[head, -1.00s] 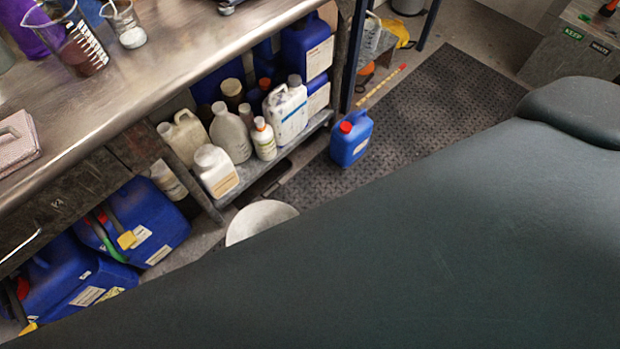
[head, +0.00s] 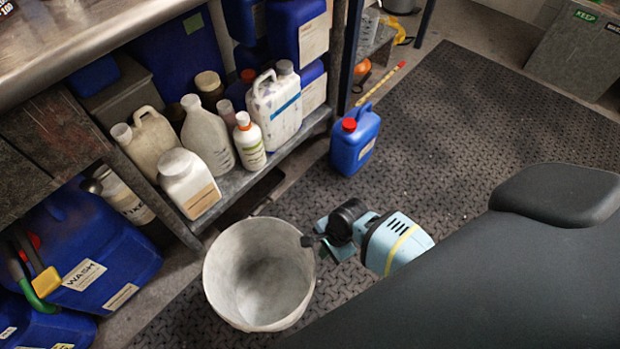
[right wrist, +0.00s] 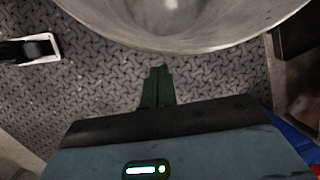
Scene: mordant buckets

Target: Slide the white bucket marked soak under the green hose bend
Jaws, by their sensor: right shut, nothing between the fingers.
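The white bucket (head: 225,285) stands upright on the dark patterned mat, open top toward me; no "soak" marking shows from here. The right wrist view shows its rim and outer wall (right wrist: 165,42) at the top. My right gripper (head: 306,241) is at the bucket's right side, near the rim in the picture. Its green fingers (right wrist: 160,72) are shut and empty, pointing at the bucket; I cannot tell if they touch it. A green curved piece (head: 44,284), perhaps the hose bend, shows at lower left by the blue containers. My left gripper is out of view.
A blue container marked WASH (head: 110,245) stands left of the bucket. A low shelf (head: 262,172) with several bottles lies behind it. A small blue jug with a red cap (head: 352,150) stands on the mat (head: 440,130), which is clear to the right.

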